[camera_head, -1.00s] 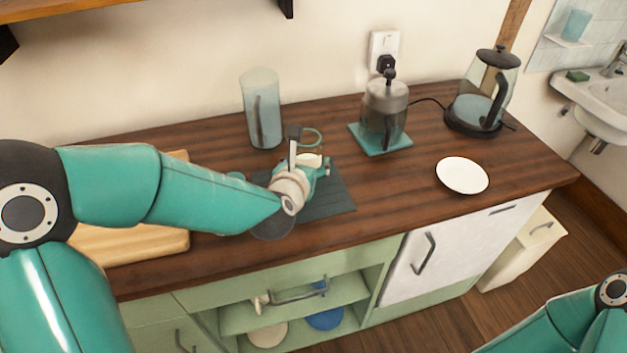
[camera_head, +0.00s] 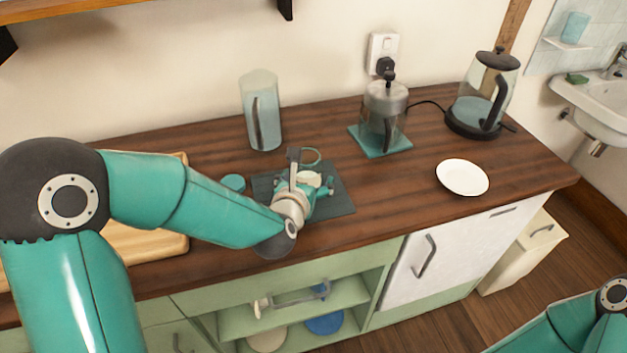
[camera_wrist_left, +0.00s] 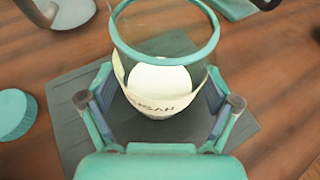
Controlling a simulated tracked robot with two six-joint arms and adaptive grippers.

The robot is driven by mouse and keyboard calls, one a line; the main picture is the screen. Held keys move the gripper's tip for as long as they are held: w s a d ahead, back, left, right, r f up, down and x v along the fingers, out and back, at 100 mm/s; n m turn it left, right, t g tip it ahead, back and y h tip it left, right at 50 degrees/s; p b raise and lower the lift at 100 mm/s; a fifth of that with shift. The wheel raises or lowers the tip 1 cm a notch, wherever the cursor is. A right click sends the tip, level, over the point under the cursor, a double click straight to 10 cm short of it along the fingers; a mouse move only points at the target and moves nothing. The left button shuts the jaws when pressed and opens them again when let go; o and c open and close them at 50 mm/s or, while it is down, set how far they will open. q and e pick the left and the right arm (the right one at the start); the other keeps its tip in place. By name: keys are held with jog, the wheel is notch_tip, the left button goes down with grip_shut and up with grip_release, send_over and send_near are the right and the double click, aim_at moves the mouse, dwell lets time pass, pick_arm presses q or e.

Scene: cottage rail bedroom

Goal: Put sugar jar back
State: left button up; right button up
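The sugar jar is a clear glass jar with a teal rim, white contents and a pale lettered label. In the left wrist view the jar (camera_wrist_left: 160,85) is lidless, over the dark mat. In the head view only its rim (camera_head: 311,157) and a white part show behind my gripper. My left gripper (camera_head: 312,182) is low over the mat. In the wrist view its fingers (camera_wrist_left: 160,92) straddle the jar, one close on each side; whether they press on it is unclear. A teal round lid (camera_head: 233,182) lies left of the mat, also in the wrist view (camera_wrist_left: 12,113). My right gripper is out of view.
The dark mat (camera_head: 335,203) lies on the wooden counter (camera_head: 400,180). Behind stand a tall glass pitcher (camera_head: 261,108), a French press (camera_head: 384,112) on a teal coaster and a kettle (camera_head: 485,95). A white plate (camera_head: 462,177) lies right, a cutting board (camera_head: 135,243) left.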

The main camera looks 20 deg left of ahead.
pick_arm(q)
jog(key=shift+r, duration=0.1)
jog(key=v, duration=0.8)
jog(key=shift+s+d+r, duration=0.1)
jog(key=shift+s+r, duration=0.05)
jog(key=shift+s, duration=0.15)
jog(key=shift+b+v, duration=1)
jog(key=shift+b, duration=0.1)
jog(key=shift+s+r+b, duration=0.15)
jog(key=shift+s+b, duration=0.2)
jog(key=shift+s, duration=0.3)
